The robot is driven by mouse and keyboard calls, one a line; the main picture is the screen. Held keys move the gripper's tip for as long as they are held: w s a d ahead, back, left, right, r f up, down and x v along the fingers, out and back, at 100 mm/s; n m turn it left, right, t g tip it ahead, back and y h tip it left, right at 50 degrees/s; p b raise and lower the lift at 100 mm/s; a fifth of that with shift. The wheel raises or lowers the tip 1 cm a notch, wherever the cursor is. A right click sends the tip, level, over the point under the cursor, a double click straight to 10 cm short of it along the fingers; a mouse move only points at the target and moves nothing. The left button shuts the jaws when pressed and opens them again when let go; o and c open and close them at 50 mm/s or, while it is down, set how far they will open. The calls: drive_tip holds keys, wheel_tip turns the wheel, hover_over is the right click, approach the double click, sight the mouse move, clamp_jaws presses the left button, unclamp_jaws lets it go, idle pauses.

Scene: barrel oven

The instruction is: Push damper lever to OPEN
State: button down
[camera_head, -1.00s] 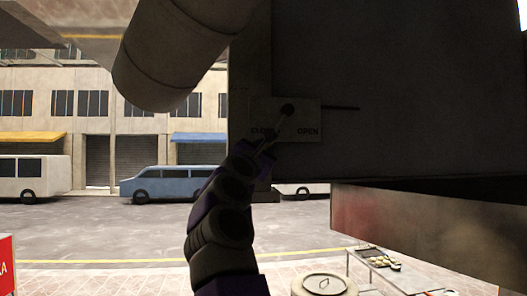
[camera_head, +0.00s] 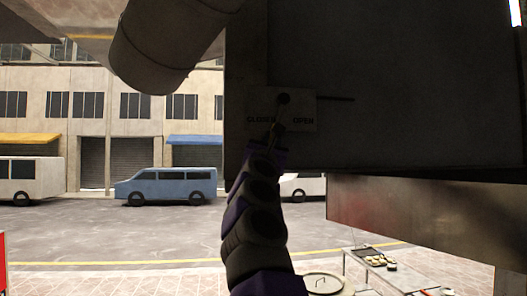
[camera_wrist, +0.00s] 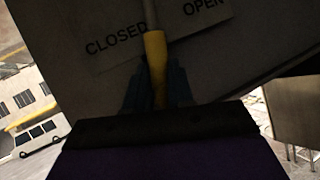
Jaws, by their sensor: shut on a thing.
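The damper lever (camera_wrist: 155,48) has a grey rod and a yellow grip in the wrist view. In the head view it hangs from a round dark pivot (camera_head: 284,98) and points almost straight down, between the printed words. The label plate (camera_head: 307,108) reads CLOSED on the left and OPEN on the right; both words also show in the wrist view. My gripper (camera_wrist: 158,88) is shut on the yellow grip, one dark finger on each side. In the head view my gripper (camera_head: 275,134) is small and dark below the plate, so its fingers are hard to make out.
The dark oven body (camera_head: 400,85) fills the upper right, with a thick pipe (camera_head: 165,45) at upper left. A metal panel (camera_head: 420,215) juts out at lower right. A low table with a food tray (camera_head: 375,257) and a round lid (camera_head: 323,284) stand below.

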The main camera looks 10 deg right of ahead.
drive_tip(key=shift+d+r+n+t+y+p, duration=0.15)
drive_tip(key=shift+d+n+t+y+p, duration=0.4)
drive_tip(key=shift+d+n+y, duration=1.8)
drive_tip(key=shift+d+r+n+t+y+p, duration=0.1)
drive_tip(key=shift+d+n+t+y+p, duration=0.4)
drive_tip(key=shift+d+n+y, duration=1.85)
drive_tip(key=shift+d+r+n+t+y+p, duration=0.15)
drive_tip(key=shift+d+n+t+y+p, duration=0.35)
drive_tip(key=shift+n+y, duration=2.05)
drive_tip(key=n+h, duration=0.2)
drive_tip(key=shift+a+n, duration=0.1)
drive_tip(key=shift+n, duration=0.25)
drive_tip(key=c, duration=1.2)
unclamp_jaws()
drive_tip(key=shift+r, duration=0.1)
drive_tip(key=shift+s, duration=0.15)
